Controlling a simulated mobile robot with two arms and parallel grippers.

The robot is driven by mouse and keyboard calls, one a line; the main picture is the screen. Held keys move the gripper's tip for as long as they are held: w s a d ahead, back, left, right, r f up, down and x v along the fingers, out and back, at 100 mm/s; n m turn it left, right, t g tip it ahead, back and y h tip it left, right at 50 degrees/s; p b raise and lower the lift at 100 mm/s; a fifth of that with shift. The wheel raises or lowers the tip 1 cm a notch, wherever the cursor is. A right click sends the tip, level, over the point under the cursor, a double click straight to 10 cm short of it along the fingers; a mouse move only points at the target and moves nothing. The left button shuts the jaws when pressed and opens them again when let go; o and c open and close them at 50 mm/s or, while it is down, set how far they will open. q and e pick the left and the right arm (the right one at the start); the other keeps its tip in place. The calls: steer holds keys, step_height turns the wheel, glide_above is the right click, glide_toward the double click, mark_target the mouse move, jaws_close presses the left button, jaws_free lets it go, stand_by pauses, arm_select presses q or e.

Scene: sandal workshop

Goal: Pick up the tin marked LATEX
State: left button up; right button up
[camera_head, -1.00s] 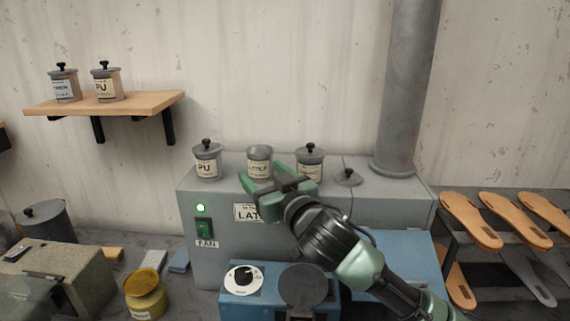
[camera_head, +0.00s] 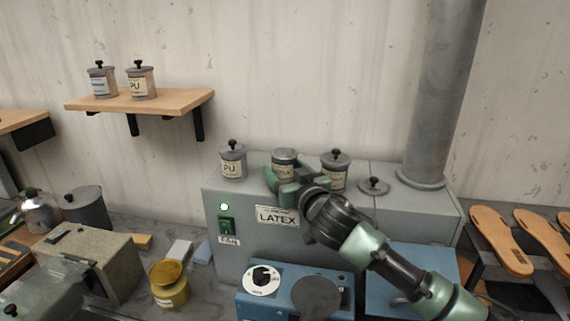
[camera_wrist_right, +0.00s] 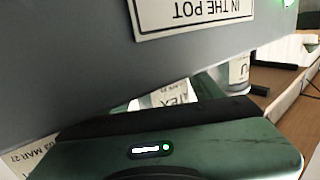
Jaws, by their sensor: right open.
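The LATEX tin (camera_head: 284,155) is the middle of three tins on top of the grey fan cabinet (camera_head: 350,218). It is grey, with no knobbed lid on it, and its label is partly covered by my gripper. Letters of that label show in the right wrist view (camera_wrist_right: 172,94). My right gripper (camera_head: 294,180) is open, with its green fingers at the tin's front and sides; I cannot tell whether they touch it. My left gripper is not in view.
A lidded PU tin (camera_head: 232,162) stands left of it and another lidded tin (camera_head: 335,170) close on the right. A loose lid (camera_head: 373,185) lies farther right, before a thick pipe (camera_head: 440,100). A wall shelf (camera_head: 140,101) holds two more tins.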

steer(key=shift+w+a, duration=0.1)
steer(key=shift+a, duration=0.1)
steer(key=shift+d, duration=0.1)
steer(key=c, duration=1.4)
jaws_close()
